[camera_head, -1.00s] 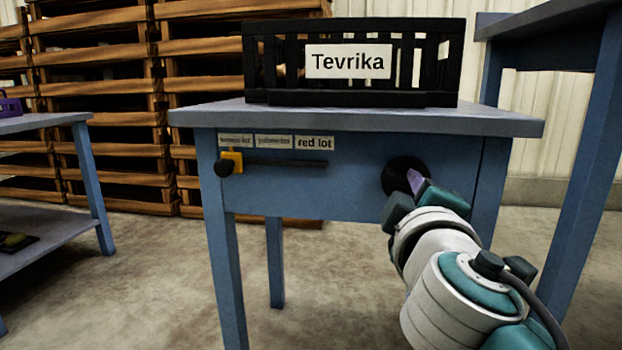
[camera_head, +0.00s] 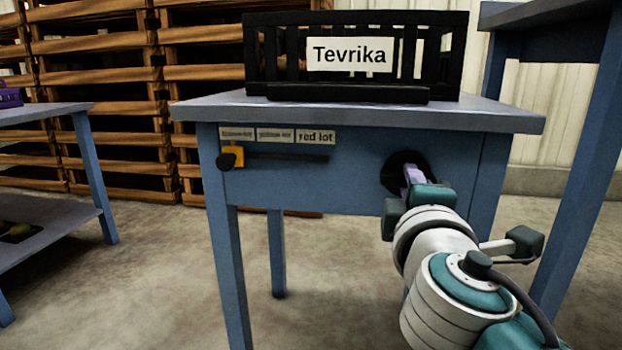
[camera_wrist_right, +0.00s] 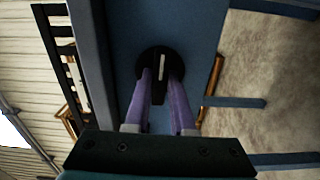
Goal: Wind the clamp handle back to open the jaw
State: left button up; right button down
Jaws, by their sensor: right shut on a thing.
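A round black knob (camera_head: 391,172) sits on the right part of a blue table's front panel. In the right wrist view the knob (camera_wrist_right: 155,55) shows a raised grip with a pale line along it. My right gripper (camera_head: 411,172) reaches it from the front. Its two purple fingers (camera_wrist_right: 162,82) are shut on the knob's grip, one on each side. The fingers and wrist hide part of the knob in the head view. No clamp jaw can be made out. My left gripper is not in view.
A slider with a yellow-orange block (camera_head: 237,156) and a black end sits at the panel's left, under several labels. A black slatted crate (camera_head: 283,92) marked "Tevrika" stands on the blue table (camera_head: 200,108). Wooden pallets are stacked behind. Other tables stand left and right.

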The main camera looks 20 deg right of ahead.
jog(key=c, duration=0.8)
grip_release()
jog(key=shift+w, duration=0.1)
jog(key=shift+o, duration=0.2)
jog(key=p+v, duration=0.2)
jog(key=v, duration=0.8)
jog(key=shift+d+r, duration=0.1)
